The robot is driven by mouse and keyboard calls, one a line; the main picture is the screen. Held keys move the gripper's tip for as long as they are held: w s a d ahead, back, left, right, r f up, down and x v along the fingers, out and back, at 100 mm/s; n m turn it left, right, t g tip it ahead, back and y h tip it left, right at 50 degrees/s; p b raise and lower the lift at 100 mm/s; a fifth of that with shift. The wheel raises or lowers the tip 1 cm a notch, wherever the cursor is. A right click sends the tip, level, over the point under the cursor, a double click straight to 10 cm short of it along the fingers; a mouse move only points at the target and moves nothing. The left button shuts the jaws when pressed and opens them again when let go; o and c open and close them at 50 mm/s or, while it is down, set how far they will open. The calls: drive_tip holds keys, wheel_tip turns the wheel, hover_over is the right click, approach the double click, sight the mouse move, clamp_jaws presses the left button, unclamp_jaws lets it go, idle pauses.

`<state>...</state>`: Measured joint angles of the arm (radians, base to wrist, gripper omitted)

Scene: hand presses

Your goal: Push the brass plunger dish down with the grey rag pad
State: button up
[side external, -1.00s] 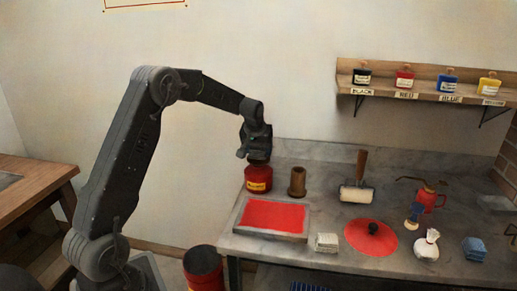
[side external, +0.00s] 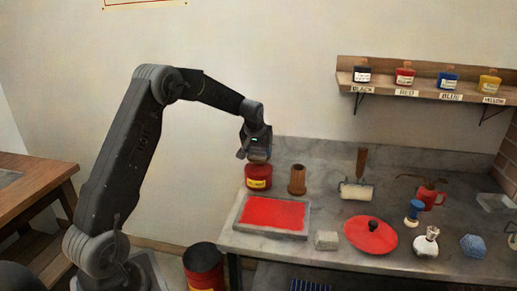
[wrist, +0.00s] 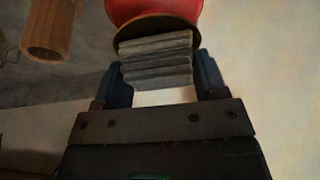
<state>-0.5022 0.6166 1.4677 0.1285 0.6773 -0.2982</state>
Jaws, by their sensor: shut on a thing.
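My gripper (side external: 256,157) points down just above the red can (side external: 258,178) with a yellow label at the back left of the bench. In the wrist view my gripper (wrist: 160,76) is shut on the grey rag pad (wrist: 156,62), a layered, folded block between the fingers. The brass plunger dish (wrist: 140,28) shows as a brown-gold rim just beyond the pad, over the red can body (wrist: 152,8). The pad's far edge overlaps the dish in the picture; I cannot tell if they touch. In the side view the gripper hides the dish and pad.
A brown wooden cylinder (side external: 297,180) stands close right of the can. A tray with a red surface (side external: 272,215) lies in front. A shelf (side external: 430,93) with bottles hangs behind.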

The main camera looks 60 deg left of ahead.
drive_tip(key=shift+f, duration=0.65)
idle(1.4)
drive_tip(key=shift+r, duration=3.65)
